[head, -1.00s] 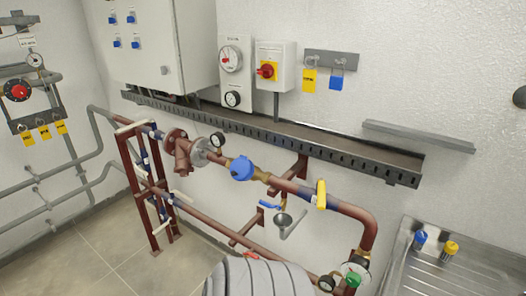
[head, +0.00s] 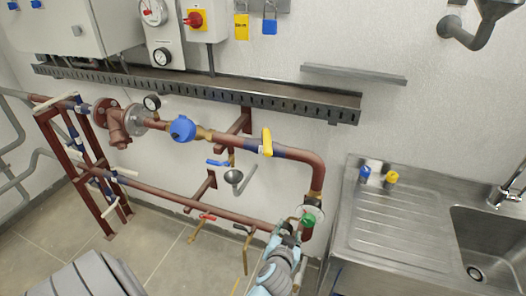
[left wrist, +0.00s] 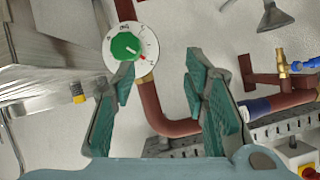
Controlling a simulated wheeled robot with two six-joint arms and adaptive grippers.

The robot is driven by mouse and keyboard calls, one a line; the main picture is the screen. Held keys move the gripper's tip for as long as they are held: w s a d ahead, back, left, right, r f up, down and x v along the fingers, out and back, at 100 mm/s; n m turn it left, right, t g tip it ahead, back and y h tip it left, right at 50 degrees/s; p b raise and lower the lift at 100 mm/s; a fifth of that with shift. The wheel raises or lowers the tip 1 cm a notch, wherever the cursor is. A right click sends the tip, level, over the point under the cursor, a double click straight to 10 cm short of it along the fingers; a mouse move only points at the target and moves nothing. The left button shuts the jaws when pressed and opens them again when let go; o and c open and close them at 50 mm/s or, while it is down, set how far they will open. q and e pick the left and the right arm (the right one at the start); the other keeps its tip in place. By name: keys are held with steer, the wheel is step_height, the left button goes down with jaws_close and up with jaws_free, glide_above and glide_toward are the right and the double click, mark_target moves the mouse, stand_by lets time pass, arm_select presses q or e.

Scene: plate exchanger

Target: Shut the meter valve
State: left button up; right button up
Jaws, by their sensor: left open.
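The blue round meter (head: 182,128) sits on the red-brown pipe in the head view. To its right on the same pipe is a valve with a yellow handle (head: 267,142) standing across the pipe. A small valve with a blue lever (head: 218,163) hangs below; its blue lever also shows in the left wrist view (left wrist: 306,64). My left gripper (head: 286,238) is low, near the green knob (head: 309,220) at the pipe's lower right. In the left wrist view my open, empty fingers (left wrist: 158,64) point toward the pipe elbow, with the green knob (left wrist: 125,47) by the left fingertip. My right gripper is not in view.
A steel sink (head: 395,235) stands to the right. A slotted cable tray (head: 210,88) runs above the pipe, below an isolator with a red knob (head: 195,19). A red lever (head: 207,217) is on the lower pipe. The wall right of the pipe elbow is bare.

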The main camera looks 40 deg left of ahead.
arm_select(q)
step_height(320, 180, up, 11)
steer(key=w+a+n+t+y, duration=0.2)
steer(key=n+y, duration=0.4)
steer(key=n, duration=0.1)
glide_toward(267, 137)
steer(key=shift+m, duration=0.3)
steer(key=x, duration=0.9)
steer(key=shift+w+a+f+p, duration=0.1)
steer(key=shift+w+a+p, duration=0.15)
steer(key=shift+w+p, duration=0.1)
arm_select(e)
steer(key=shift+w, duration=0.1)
arm_select(q)
steer(key=shift+c, duration=0.6)
jaws_close()
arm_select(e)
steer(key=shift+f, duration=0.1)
